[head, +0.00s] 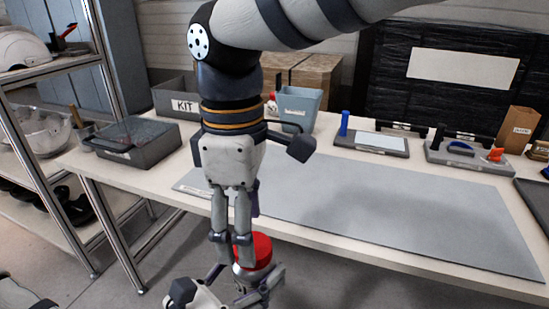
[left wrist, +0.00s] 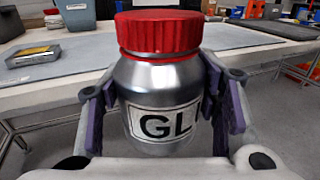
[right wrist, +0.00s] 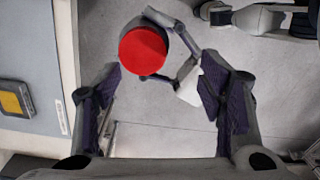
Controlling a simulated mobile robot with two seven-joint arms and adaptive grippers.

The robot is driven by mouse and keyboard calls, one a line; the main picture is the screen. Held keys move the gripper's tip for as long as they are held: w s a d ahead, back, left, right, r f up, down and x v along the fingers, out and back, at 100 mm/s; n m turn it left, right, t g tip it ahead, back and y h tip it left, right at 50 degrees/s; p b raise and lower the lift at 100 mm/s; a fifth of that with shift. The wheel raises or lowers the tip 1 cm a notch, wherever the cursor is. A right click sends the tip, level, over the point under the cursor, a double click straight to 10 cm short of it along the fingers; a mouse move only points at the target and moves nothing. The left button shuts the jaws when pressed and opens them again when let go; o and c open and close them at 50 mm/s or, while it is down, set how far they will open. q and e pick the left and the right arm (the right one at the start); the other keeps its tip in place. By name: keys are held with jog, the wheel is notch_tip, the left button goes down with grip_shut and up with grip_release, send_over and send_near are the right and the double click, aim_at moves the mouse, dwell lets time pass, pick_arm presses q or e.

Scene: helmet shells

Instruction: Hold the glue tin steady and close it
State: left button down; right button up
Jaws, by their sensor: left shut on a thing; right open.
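The glue tin (left wrist: 160,98) is a silver can with a label reading "GL" and stands upright. Its red ribbed lid (left wrist: 158,32) sits on top; I cannot tell how tight it is. My left gripper (head: 254,284) is shut around the tin's body, holding it in front of the table's near edge. The lid also shows in the head view (head: 258,250) and the right wrist view (right wrist: 144,50). My right gripper (right wrist: 162,78) points down above the tin, open and empty. In the right wrist view the lid lies beyond the fingertips, left of centre. The right fingers partly hide the tin in the head view.
The table's grey mat (head: 390,200) is mostly clear. Behind it stand a KIT box (head: 178,98), a blue-grey bin (head: 299,106) and fixture trays (head: 372,142). A lidded grey case (head: 138,145) sits at the left end. A metal shelf (head: 40,175) stands further left.

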jog(key=r+n, duration=0.1)
jog(key=n, duration=0.1)
jog(key=w+r+n, duration=0.1)
jog(key=n, duration=0.1)
jog(key=r+n, duration=0.1)
jog(key=n, duration=0.1)
jog(key=shift+w+d+n+t, duration=0.3)
jog(key=shift+w+d, duration=0.05)
jog(key=shift+w, duration=0.05)
jog(key=shift+f, duration=0.15)
send_over(246, 280)
jog(key=w, duration=0.3)
jog(key=f, duration=0.5)
jog(key=d+f, duration=0.1)
jog(key=f, duration=0.2)
jog(key=shift+w, duration=0.2)
